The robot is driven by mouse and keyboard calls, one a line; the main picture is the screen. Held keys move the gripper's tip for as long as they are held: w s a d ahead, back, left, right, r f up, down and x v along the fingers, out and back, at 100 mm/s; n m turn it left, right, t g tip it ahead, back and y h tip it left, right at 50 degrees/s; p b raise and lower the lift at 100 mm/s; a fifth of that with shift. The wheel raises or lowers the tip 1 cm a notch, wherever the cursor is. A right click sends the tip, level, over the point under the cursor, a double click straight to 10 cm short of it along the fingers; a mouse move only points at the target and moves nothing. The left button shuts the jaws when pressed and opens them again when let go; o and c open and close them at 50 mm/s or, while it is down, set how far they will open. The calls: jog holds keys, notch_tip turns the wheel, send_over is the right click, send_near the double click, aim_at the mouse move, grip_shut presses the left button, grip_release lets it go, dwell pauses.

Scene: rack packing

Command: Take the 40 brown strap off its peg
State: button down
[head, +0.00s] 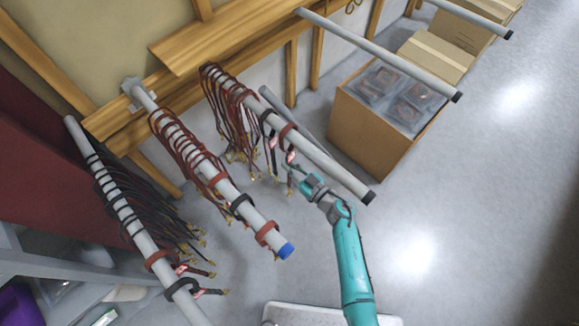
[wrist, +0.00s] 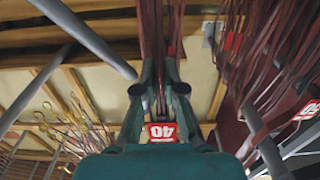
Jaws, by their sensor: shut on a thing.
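The brown strap (head: 286,133) is looped around a grey peg (head: 335,174) with a black end cap, and hangs below it. In the wrist view the brown strap (wrist: 152,35) runs down between the fingers of my gripper (wrist: 158,68), and a red tag reading 40 (wrist: 162,132) shows just below the fingers. My gripper (head: 293,174) is shut on the strap, under the peg, in the head view. The strap's lower end is mostly hidden by my gripper.
Two more loaded pegs (head: 240,205) (head: 138,235) stand to the left. An open box (head: 350,130) stands on the floor at right. A tag (wrist: 307,112) shows at the wrist view's right.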

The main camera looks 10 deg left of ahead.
aim_at(291, 163)
jog(key=shift+r, duration=0.5)
notch_tip(291, 163, up, 2)
jog(key=shift+s+d+r, duration=0.1)
jog(key=shift+s+d, duration=0.05)
jog(key=v, duration=3.1)
jog(key=shift+s+d+f, duration=0.2)
